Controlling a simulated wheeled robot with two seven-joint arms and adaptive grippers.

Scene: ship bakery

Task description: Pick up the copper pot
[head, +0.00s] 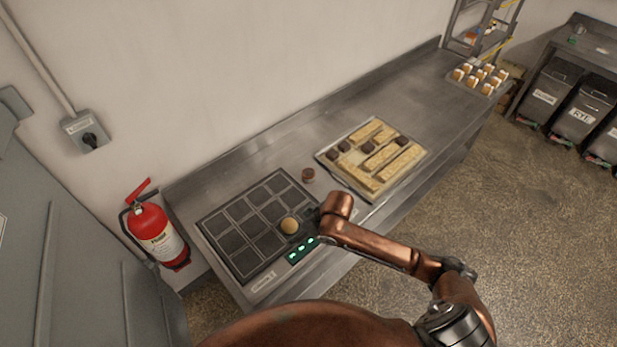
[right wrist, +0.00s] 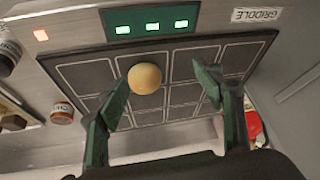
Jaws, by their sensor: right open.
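A small copper pot (head: 308,174) stands on the steel counter between the griddle and the pastry tray. A round bun (right wrist: 145,78) lies on the griddle beneath, nearer the left finger. In the head view my right gripper (head: 312,214) is mostly hidden by its wrist, to the front of the pot and apart from it. My left gripper is not in view.
The dark griddle (head: 229,232) has a grid of squares and a lit green panel. A tray (head: 331,169) of pastry bars and dark pieces lies right of the pot. A jar (right wrist: 8,58) shows at the wrist view's left edge. The wall runs behind the counter.

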